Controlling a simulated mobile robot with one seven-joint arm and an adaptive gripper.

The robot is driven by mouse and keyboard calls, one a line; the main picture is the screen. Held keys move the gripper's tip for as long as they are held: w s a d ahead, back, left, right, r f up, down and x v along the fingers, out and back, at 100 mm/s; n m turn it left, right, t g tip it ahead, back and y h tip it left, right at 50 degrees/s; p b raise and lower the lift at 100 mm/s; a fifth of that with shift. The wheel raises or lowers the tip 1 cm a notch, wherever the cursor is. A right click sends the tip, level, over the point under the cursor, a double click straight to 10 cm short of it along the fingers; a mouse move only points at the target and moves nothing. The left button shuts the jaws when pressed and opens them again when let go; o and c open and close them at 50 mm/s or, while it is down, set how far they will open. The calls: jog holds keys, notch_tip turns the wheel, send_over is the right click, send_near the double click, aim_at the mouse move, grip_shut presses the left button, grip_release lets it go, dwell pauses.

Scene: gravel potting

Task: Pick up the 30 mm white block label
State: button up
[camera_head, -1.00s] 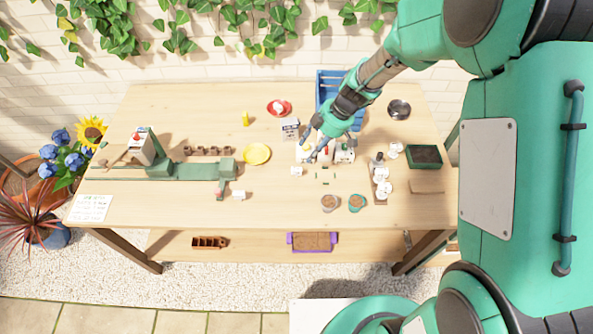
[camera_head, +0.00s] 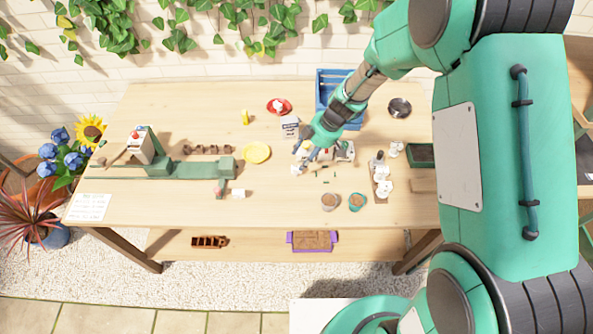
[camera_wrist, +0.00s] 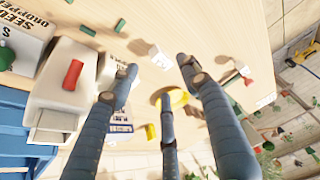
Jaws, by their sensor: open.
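A small white block (camera_head: 296,170) sits on the table just left of and below my gripper (camera_head: 305,154) in the head view. In the wrist view the white block (camera_wrist: 159,57) shows faint marks on one face and lies beyond the gap between my fingertips (camera_wrist: 157,75). My gripper is open and empty, and its fingers are apart from the block. A second white block (camera_head: 238,194) lies farther left, beside the green rail device. I cannot read a size on either block.
A white device (camera_wrist: 68,85) with a red part stands close to my fingers in the wrist view. Small green pieces (camera_wrist: 120,25) lie near it. A yellow plate (camera_head: 257,153) and two cups (camera_head: 330,201) are nearby. A blue crate (camera_head: 327,88) stands behind.

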aim_at(297, 167)
jog(key=shift+x, duration=1.3)
jog(key=shift+b+x, duration=0.5)
jog(key=shift+x, duration=2.15)
jog(key=shift+d, duration=0.15)
jog(key=c, duration=1)
